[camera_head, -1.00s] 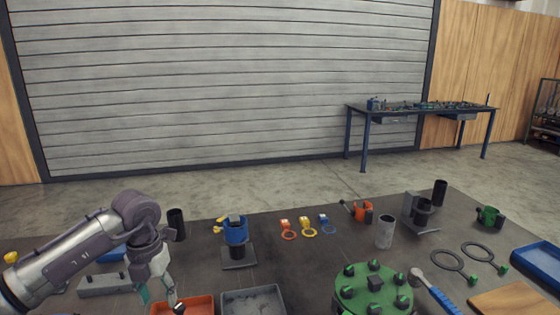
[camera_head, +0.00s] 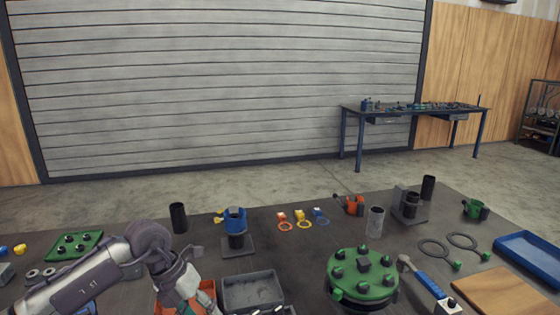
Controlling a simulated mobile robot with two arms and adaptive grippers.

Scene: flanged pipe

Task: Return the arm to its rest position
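My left arm (camera_head: 105,270) comes in from the left, low over the table. Its wrist bends down toward the bottom edge. My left gripper (camera_head: 190,300) is at the bottom edge, in front of the orange tray (camera_head: 207,288) and left of the grey tray (camera_head: 252,286). Its fingertips are not clear, so I cannot tell whether it is open or holds anything. My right arm and gripper are not clearly in view.
Clear room lies between the grey tray and flange.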

